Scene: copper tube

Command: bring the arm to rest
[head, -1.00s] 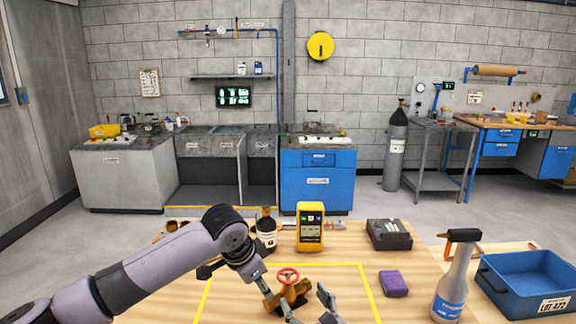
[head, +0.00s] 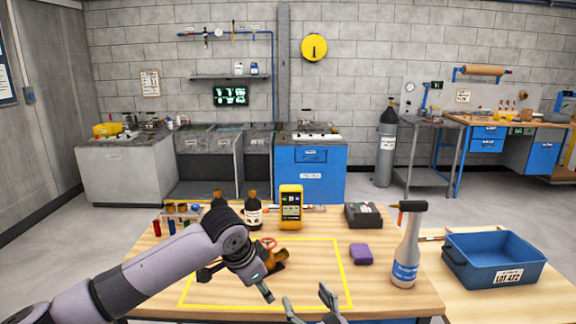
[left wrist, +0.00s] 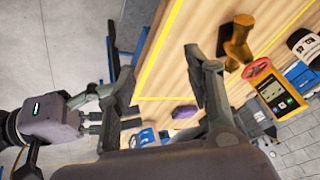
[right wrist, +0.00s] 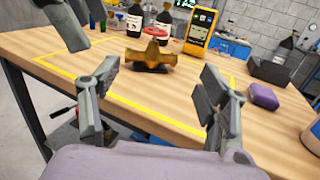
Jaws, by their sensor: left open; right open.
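A brass valve with a red handwheel (head: 272,258) lies on the wooden table inside a yellow taped outline. It also shows in the right wrist view (right wrist: 150,57) and the left wrist view (left wrist: 237,42). My left gripper (head: 236,284) is open and empty on the near side of the valve; its arm hides part of the table in the head view. My right gripper (head: 310,300) is open and empty at the near edge of the taped area, apart from the valve. Both wrist views show nothing between the fingers.
On the table stand a yellow meter (head: 290,207), dark bottles (head: 253,212), a black box (head: 363,215), a purple sponge (head: 361,254), a spray bottle (head: 407,250) and a blue bin (head: 493,262). Open floor lies behind the table.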

